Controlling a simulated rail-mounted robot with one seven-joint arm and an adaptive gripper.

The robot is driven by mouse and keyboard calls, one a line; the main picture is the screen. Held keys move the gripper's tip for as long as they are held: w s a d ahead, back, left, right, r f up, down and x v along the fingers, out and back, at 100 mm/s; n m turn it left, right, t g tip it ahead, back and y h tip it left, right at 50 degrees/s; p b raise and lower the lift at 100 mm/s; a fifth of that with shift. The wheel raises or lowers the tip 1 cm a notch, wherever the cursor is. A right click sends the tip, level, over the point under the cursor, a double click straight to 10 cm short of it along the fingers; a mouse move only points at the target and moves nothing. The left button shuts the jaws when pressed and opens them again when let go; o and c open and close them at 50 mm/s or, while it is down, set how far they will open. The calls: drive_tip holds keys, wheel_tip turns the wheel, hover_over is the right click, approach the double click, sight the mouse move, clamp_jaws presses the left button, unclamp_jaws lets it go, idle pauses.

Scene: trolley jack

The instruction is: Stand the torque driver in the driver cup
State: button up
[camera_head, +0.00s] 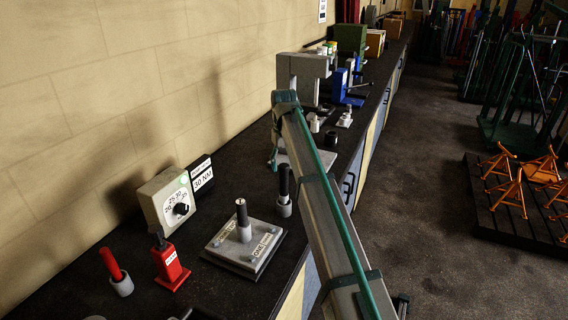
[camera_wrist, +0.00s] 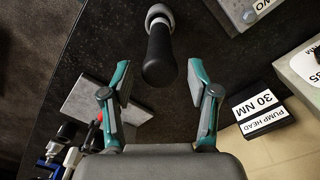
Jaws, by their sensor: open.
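A black-handled tool (camera_head: 284,180) stands upright in a grey round cup (camera_head: 284,208) on the dark bench, right of the plate. In the wrist view, its black handle (camera_wrist: 158,55) shows between my open fingers, with the pale grey cup (camera_wrist: 158,13) beyond. My gripper (camera_wrist: 158,78) is empty, with a gap on each side of the handle. In the head view, my arm partly hides the gripper (camera_head: 275,157). The labels do not tell which is the torque driver.
A dial box (camera_head: 165,203) and a 30 NM sign (camera_head: 201,175) stand along the wall. A grey machine (camera_head: 303,75) stands behind my gripper.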

wheel_tip(320, 180, up, 13)
drive_tip(key=b, duration=0.2)
idle(0.4)
drive_tip(key=shift+r, duration=0.1)
